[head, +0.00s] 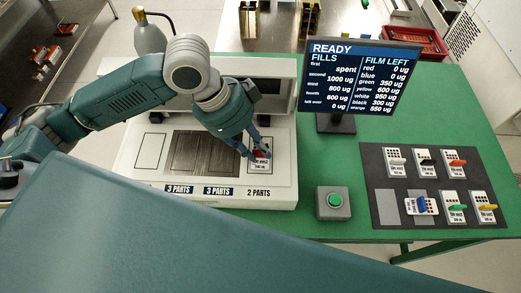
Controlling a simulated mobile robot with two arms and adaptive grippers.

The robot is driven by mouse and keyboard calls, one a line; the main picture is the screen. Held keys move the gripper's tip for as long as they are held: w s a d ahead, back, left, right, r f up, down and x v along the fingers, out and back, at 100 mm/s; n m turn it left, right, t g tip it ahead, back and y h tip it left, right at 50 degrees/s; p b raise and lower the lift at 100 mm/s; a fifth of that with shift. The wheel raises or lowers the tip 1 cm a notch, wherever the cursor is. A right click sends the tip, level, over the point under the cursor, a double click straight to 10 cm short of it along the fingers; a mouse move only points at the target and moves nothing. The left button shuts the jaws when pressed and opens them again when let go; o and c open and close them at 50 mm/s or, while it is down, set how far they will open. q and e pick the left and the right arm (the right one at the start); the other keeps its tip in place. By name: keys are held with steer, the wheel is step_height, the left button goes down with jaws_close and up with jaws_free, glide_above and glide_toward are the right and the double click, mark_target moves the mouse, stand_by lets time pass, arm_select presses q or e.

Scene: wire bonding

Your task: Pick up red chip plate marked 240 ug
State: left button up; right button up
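The red chip plate (261,167), a white card with a red part on top, lies on the right-hand pad of the white machine, above the "2 PARTS" label. Its printed mark is too small to read. My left gripper (257,152) reaches down over this plate, its fingers near the red part. The fingers partly cover it, and I cannot tell whether they grip it. My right gripper is not in view.
A dark mat (378,222) at right holds several chip plates, with one bare slot front left; the blue plate (422,206) sits askew. A green button box (334,202) and a monitor (360,77) reading READY stand between mat and machine (285,190).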

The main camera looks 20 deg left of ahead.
arm_select(q)
steer(key=shift+w+d+f, duration=0.1)
steer(key=shift+d+f, duration=0.05)
steer(key=shift+f, duration=0.35)
jaws_close()
steer(key=shift+r, duration=0.1)
